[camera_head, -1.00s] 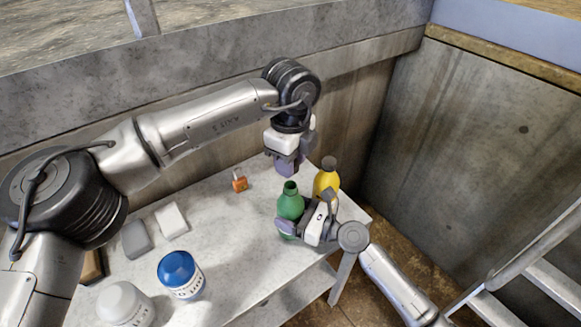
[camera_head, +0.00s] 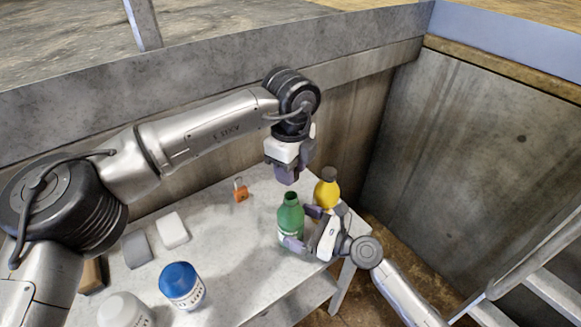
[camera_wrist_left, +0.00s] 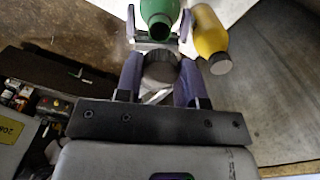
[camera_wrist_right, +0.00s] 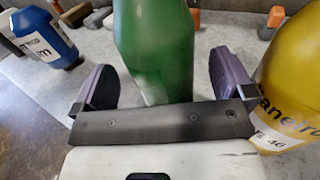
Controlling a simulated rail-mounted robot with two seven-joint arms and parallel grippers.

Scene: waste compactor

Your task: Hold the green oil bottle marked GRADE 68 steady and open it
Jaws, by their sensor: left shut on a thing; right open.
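The green bottle (camera_head: 290,222) stands upright near the right end of the table, its neck uncapped. Its open mouth shows in the left wrist view (camera_wrist_left: 160,25); its grade marking is not readable. My left gripper (camera_head: 287,178) is above the bottle, shut on a dark cap (camera_wrist_left: 161,70), apart from the neck. My right gripper (camera_head: 305,228) is low at the bottle, open. In the right wrist view its fingers (camera_wrist_right: 165,85) stand either side of the green body (camera_wrist_right: 155,45), with gaps visible on both sides.
A yellow bottle (camera_head: 326,193) with a dark cap stands close beside the green one. A concrete wall rises behind.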

